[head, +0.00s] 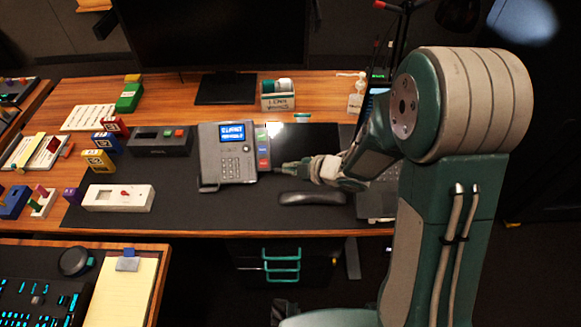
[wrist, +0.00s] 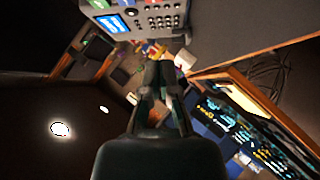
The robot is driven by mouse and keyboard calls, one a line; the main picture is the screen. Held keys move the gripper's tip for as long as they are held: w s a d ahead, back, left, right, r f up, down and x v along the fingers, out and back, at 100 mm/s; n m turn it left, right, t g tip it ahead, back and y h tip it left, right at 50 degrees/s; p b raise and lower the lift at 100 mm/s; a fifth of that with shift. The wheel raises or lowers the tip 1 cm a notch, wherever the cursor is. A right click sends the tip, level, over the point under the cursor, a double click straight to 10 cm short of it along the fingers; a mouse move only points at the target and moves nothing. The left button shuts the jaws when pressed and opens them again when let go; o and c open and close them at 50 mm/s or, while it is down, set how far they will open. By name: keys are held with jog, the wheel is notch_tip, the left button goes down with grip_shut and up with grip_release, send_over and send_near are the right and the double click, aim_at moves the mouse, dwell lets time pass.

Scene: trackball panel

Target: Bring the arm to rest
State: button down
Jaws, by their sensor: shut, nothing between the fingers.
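My gripper (head: 284,167) is above the desk in the head view, just right of the grey desk phone (head: 228,152). Its fingers are together and hold nothing. In the wrist view my gripper (wrist: 160,72) points away from the camera with its fingers close together, and the phone (wrist: 133,15) with its lit blue screen is above the fingertips. My arm reaches in from the right of the head view, bent at the large green and grey joint. I cannot tell whether the fingertips touch anything.
A black wrist rest (head: 312,198) lies below my gripper. A laptop (head: 375,200) sits partly behind my arm. A dark box with buttons (head: 160,141), a white switch box (head: 118,198) and several coloured blocks are at left. A monitor stand (head: 226,88) is behind the phone.

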jog(key=d+r+m+t+h, duration=0.4)
jog(key=d+r+m+h, duration=0.6)
jog(key=d+r, duration=0.5)
jog(key=s+d+r+m+g, duration=0.1)
jog(key=s+r+m+g, duration=0.1)
jog(key=s+m, duration=0.4)
jog(key=s+d+r+m+g, duration=0.2)
jog(key=s+r+m, duration=0.2)
jog(key=s, duration=1.1)
jog(key=shift+m, duration=1.1)
